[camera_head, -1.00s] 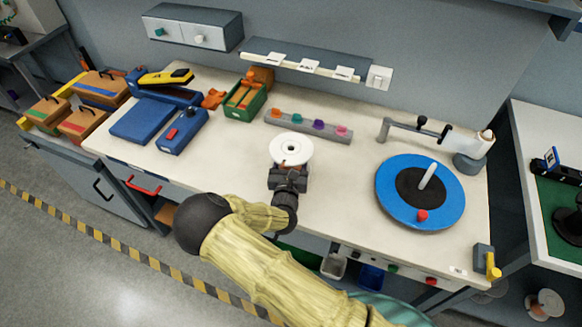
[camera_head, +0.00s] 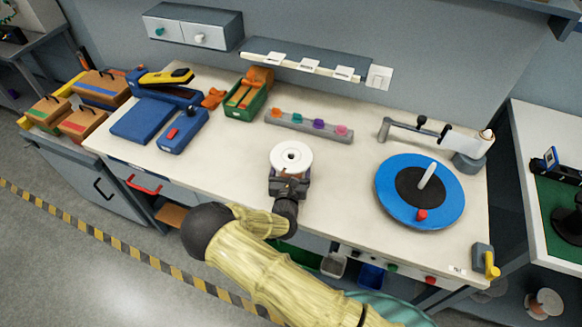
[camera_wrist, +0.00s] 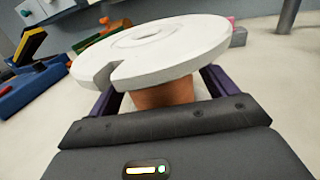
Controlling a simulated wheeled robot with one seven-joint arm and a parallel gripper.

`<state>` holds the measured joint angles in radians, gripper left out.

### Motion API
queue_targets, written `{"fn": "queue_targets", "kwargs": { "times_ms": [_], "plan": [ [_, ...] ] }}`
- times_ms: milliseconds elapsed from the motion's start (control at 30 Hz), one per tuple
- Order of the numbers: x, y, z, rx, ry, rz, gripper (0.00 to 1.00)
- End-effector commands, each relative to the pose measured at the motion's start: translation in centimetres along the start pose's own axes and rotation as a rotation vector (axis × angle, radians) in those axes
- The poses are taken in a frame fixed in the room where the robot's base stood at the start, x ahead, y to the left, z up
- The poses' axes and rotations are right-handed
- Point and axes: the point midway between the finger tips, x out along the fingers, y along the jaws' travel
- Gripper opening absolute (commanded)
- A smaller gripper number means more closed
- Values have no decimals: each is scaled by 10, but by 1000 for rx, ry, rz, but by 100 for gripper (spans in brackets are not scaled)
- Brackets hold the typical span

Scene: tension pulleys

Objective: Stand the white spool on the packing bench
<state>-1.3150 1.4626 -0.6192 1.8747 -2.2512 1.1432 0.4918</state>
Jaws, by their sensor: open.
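The white spool (camera_head: 291,158) is on the packing bench (camera_head: 235,170), near its front middle edge, with its round white flange facing up. In the wrist view, the flange (camera_wrist: 165,48) has a notch and a centre hole, and a brown wound core (camera_wrist: 165,92) shows beneath it. My gripper (camera_wrist: 160,90) is open, with its dark purple fingers on either side of the core, under the flange. The flange and the gripper body hide the spool's lower end, so its contact with the bench top is not visible.
A blue turntable (camera_head: 390,205) with an upright peg is to the right. A grey rail of coloured knobs (camera_head: 308,126) and a green tray (camera_head: 248,100) lie behind. Blue tools (camera_head: 183,132) are at the left. The bench around the spool is clear.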

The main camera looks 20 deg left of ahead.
Motion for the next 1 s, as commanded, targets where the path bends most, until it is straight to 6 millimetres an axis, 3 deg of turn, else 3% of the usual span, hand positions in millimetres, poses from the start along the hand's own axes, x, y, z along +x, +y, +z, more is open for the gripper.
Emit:
{"fn": "queue_targets", "kwargs": {
  "times_ms": [267, 800, 1000],
  "plan": [
    [-8, 1, 1, 0, 1, 1, 84],
    [-105, 1, 0, 0, 2, 1, 84],
    [-120, 0, 2, 0, 0, 0, 84]
  ]
}}
